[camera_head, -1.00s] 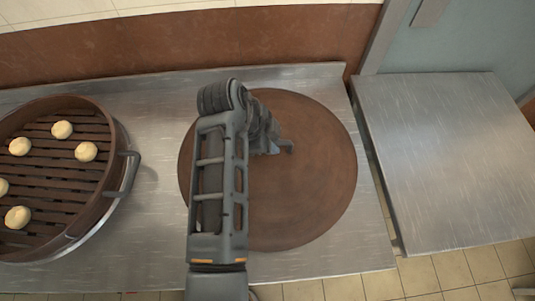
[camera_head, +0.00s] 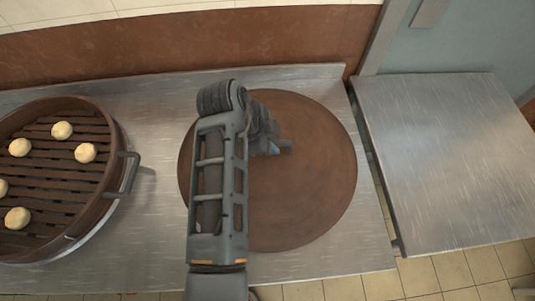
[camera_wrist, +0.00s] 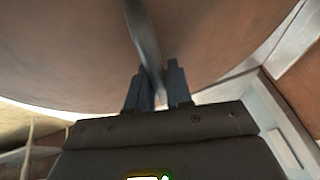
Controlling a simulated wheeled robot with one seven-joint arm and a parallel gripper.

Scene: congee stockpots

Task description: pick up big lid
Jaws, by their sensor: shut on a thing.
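The big lid (camera_head: 310,195) is a large round brown disc in the middle of the steel counter in the head view. It fills the upper part of the wrist view (camera_wrist: 70,50). My gripper (camera_head: 278,148) is over the lid's middle, partly covered by my arm in the head view. In the wrist view my gripper (camera_wrist: 158,88) has its two fingers on either side of the lid's grey metal handle (camera_wrist: 145,45), shut on it. Most of the handle is hidden in the head view.
A round steamer (camera_head: 118,150) with slats and several pale buns (camera_head: 86,152) stands on the left of the steel counter (camera_head: 160,215). A side handle (camera_head: 128,172) sticks out towards the lid. A separate steel table (camera_head: 445,150) on the right is bare. A brown wall (camera_head: 200,45) runs behind.

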